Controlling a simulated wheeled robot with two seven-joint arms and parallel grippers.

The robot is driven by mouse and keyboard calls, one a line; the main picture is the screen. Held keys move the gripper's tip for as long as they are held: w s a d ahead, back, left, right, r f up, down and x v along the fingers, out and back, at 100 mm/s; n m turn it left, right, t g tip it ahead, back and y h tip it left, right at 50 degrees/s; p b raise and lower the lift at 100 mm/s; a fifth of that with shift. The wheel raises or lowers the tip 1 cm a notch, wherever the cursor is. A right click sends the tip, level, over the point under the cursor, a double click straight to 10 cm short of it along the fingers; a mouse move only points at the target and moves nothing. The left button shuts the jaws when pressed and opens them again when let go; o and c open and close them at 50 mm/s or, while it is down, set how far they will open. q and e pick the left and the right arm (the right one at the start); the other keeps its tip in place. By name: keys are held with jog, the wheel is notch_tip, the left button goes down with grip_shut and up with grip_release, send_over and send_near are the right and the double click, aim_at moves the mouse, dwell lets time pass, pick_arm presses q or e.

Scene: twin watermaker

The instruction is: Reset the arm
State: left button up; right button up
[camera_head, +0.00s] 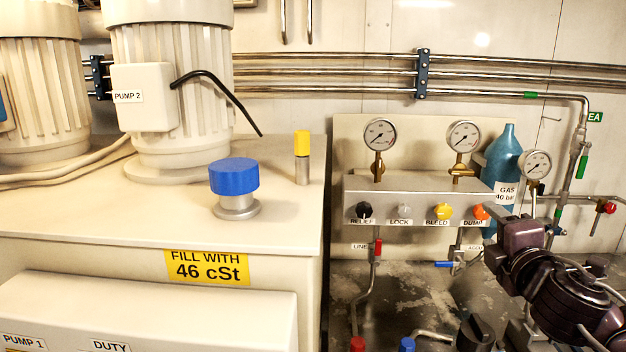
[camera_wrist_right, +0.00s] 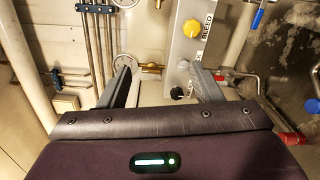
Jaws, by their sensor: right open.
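My right gripper (camera_head: 510,208) is in the right part of the head view, in front of the right end of the valve panel (camera_head: 415,187). Its fingers are apart and hold nothing. One finger appears close to the orange DUMP knob (camera_head: 480,212); I cannot tell whether they touch. In the right wrist view the open fingers (camera_wrist_right: 161,78) show with the yellow BLEED knob (camera_wrist_right: 193,28), the LOCK knob (camera_wrist_right: 183,64) and the black RELIEF knob (camera_wrist_right: 177,92) beyond them. My left gripper is not in view.
Gauges (camera_head: 380,134) stand above the panel. A blue gas bottle (camera_head: 504,150) and another gauge (camera_head: 536,164) are behind my right gripper. Pipes with red (camera_head: 377,250) and blue (camera_head: 444,264) handles run below. A tank with a blue cap (camera_head: 234,176) fills the left.

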jog(key=s+a+f+m+g, duration=0.3)
jog(key=f+m, duration=0.1)
jog(key=f, duration=0.6)
jog(key=s+a+f+m+g, duration=0.25)
jog(key=f+m, duration=0.25)
jog(key=f, duration=0.6)
jog(key=s+a+f+m+g+y, duration=0.1)
jog(key=s+a+f+m+g, duration=0.25)
jog(key=s+f, duration=0.5)
jog(key=s+a+f+m+g, duration=0.2)
jog(key=s+f+m+g, duration=0.3)
jog(key=s, duration=0.6)
notch_tip(320, 180, down, 31)
jog(key=g+b, duration=0.1)
jog(key=b, duration=0.2)
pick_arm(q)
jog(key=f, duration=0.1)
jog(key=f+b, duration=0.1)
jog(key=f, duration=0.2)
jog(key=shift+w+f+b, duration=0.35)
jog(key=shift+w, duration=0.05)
pick_arm(e)
jog(key=s+d+f+g, duration=0.1)
jog(key=s+d+f, duration=0.2)
jog(key=s+f, duration=1.8)
jog(key=shift+s+d+f+g, duration=0.2)
jog(key=shift+f+g, duration=0.1)
jog(key=shift+f, duration=0.2)
